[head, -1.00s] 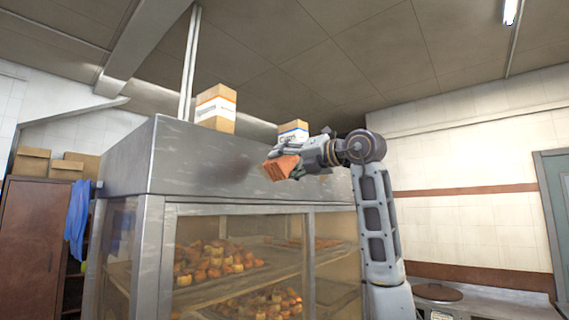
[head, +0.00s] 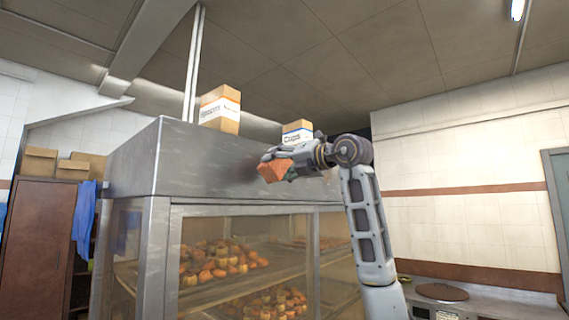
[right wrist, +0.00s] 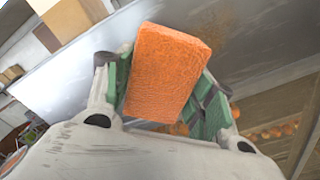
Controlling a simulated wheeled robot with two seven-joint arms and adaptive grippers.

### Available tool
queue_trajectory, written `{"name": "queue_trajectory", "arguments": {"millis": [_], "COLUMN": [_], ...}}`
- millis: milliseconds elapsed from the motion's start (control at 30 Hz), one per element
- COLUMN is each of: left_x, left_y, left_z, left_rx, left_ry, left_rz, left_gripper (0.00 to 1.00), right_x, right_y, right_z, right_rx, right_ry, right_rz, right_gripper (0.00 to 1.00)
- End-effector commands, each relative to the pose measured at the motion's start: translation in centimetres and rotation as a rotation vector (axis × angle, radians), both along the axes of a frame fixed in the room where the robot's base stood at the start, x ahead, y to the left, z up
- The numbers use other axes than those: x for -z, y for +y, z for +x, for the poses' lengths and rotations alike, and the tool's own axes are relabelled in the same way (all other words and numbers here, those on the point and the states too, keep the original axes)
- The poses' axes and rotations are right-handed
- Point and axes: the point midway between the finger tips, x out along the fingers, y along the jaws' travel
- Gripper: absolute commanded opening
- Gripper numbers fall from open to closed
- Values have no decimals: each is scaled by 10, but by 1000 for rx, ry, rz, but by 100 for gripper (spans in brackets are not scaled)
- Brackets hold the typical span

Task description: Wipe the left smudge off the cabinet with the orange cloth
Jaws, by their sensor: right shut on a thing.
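The orange cloth (head: 273,171) is a folded block held in my right gripper (head: 287,165), in front of the metal cabinet's (head: 200,165) upper front panel. In the right wrist view the cloth (right wrist: 168,72) sits between the green finger pads, and the gripper is shut on it. A faint brownish smudge (right wrist: 208,18) shows on the panel just beyond the cloth there. I cannot tell which smudge this is, or whether the cloth touches the panel. My left gripper is not in view.
Two cartons, one on the left (head: 220,108) and one marked Cups (head: 297,133), stand on the cabinet top. Glass panes below the panel show trays of food (head: 220,262). A brown cupboard (head: 38,240) with a blue cloth (head: 84,215) stands at left.

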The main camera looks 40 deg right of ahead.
Motion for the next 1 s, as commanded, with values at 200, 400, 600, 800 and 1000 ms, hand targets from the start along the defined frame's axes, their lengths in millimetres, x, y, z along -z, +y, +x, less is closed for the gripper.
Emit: {"name": "queue_trajectory", "arguments": {"millis": [200, 400, 600, 800, 1000], "left_x": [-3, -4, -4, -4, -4], "left_y": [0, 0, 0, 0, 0], "left_z": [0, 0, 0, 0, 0], "left_rx": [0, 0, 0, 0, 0], "left_ry": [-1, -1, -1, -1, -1], "left_rz": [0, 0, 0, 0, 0], "left_gripper": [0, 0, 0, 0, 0], "right_x": [-1, 0, 0, 0, 0], "right_y": [2, 2, 2, 2, 2], "right_z": [13, 19, 20, 20, 20], "right_rx": [-1, -1, 0, -1, -1], "right_ry": [0, -1, -1, -1, -1], "right_rz": [0, -1, -1, -1, -1], "right_gripper": [36, 36, 36, 36, 36]}}
